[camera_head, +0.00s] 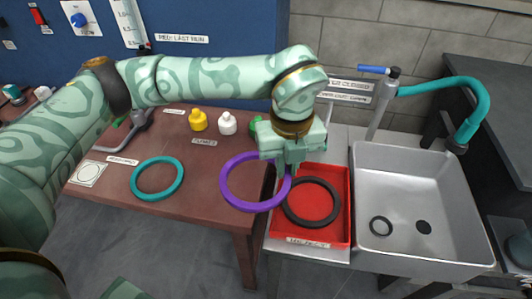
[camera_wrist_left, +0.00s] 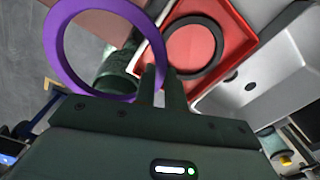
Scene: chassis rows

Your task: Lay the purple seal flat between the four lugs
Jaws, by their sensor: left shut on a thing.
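The purple seal (camera_head: 240,204) is a flat ring. My left gripper (camera_head: 284,168) is shut on its right side and holds it up over the gap between the brown table and the red tray. In the left wrist view, the seal (camera_wrist_left: 53,48) reaches out to the left of the shut fingers (camera_wrist_left: 162,82). I cannot make out four lugs in either view. My right gripper is not in view.
A red tray (camera_head: 325,232) with a black ring (camera_head: 318,223) lies right of the seal. A steel sink (camera_head: 400,185) holds a small black ring. A teal ring (camera_head: 135,182), a white square plate (camera_head: 88,174) and small bottles (camera_head: 197,121) are on the brown table (camera_head: 200,200).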

